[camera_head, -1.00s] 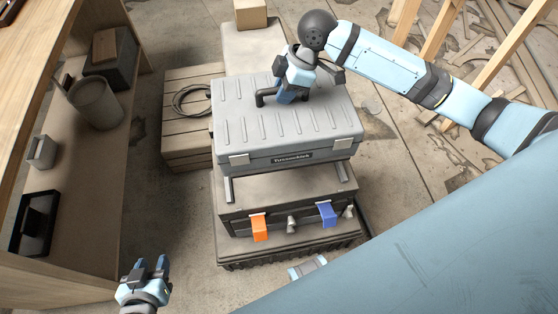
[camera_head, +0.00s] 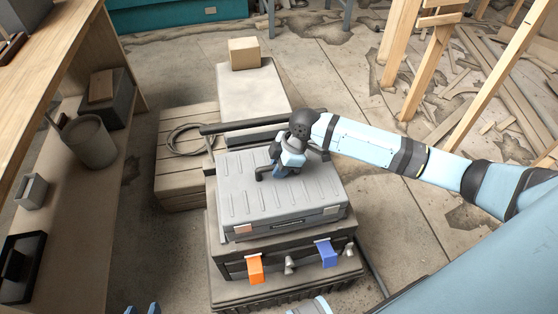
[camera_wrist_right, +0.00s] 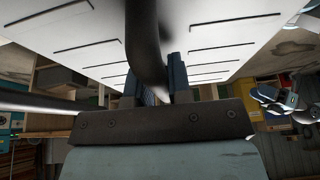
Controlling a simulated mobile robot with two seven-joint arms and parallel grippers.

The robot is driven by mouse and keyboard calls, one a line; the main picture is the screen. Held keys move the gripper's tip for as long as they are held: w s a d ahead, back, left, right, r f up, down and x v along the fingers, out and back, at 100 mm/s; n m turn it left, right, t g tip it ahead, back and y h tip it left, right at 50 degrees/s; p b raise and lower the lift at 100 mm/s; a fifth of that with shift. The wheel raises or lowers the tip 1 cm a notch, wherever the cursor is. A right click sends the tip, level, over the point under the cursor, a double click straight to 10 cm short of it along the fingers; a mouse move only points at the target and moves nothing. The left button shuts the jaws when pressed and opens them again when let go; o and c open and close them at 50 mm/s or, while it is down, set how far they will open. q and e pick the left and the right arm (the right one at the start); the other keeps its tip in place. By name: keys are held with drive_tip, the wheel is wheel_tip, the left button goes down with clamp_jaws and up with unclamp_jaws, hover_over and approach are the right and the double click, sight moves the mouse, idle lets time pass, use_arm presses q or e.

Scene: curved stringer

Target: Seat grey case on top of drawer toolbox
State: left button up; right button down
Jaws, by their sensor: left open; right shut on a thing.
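The grey case (camera_head: 290,205) is level over the drawer toolbox (camera_head: 225,264), which has an orange latch and a blue latch on its front. The case sits low against the toolbox top; I cannot tell whether it touches fully all round. My right gripper (camera_head: 284,170) is shut on the case's dark handle, which also shows between the fingers in the right wrist view (camera_wrist_right: 146,45). The ribbed case lid (camera_wrist_right: 220,35) fills much of that view. My left gripper (camera_head: 142,309) is open and empty at the bottom edge, mostly cut off.
A dark bar (camera_head: 245,126) stands just behind the case. A slatted wooden crate (camera_head: 180,175) with a coiled cable is at left, and a long box (camera_head: 250,90) with a small carton (camera_head: 244,53) lies behind.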

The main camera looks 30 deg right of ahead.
wheel_tip(320, 180, down, 3)
drive_tip(key=shift+f+b, duration=0.2)
drive_tip(key=shift+b, duration=0.15)
drive_tip(key=shift+f, duration=0.35)
use_arm(q)
drive_tip(key=shift+d+r, duration=0.1)
drive_tip(key=shift+r, duration=0.05)
use_arm(e)
drive_tip(key=c, duration=1.1)
unclamp_jaws()
drive_tip(key=shift+f, duration=0.15)
use_arm(q)
drive_tip(key=shift+f, duration=0.3)
use_arm(e)
drive_tip(key=shift+o, duration=0.2)
